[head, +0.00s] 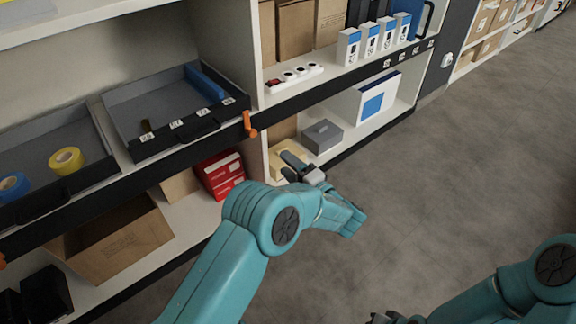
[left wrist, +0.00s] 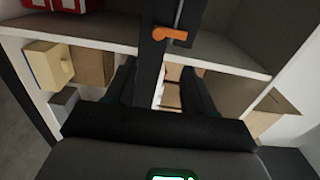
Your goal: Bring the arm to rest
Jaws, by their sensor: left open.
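My left arm (head: 262,225) is teal and reaches up from the bottom of the head view, bent at a round joint. My left gripper (head: 298,165) is in front of the lower shelf, by a yellow box (head: 283,160). In the left wrist view my left gripper (left wrist: 160,88) shows two dark fingers spread apart with nothing held between them. My right arm (head: 535,285) is folded in the lower right corner. Only a dark bit of my right gripper (head: 388,318) shows at the bottom edge, and its jaws cannot be made out.
Shelving fills the left, with black trays (head: 150,152), a yellow tape roll (head: 67,160) and an orange latch (head: 249,124). A red box (head: 220,174), a grey box (head: 322,136) and an open carton (head: 112,245) stand lower. The grey floor (head: 455,165) at right is clear.

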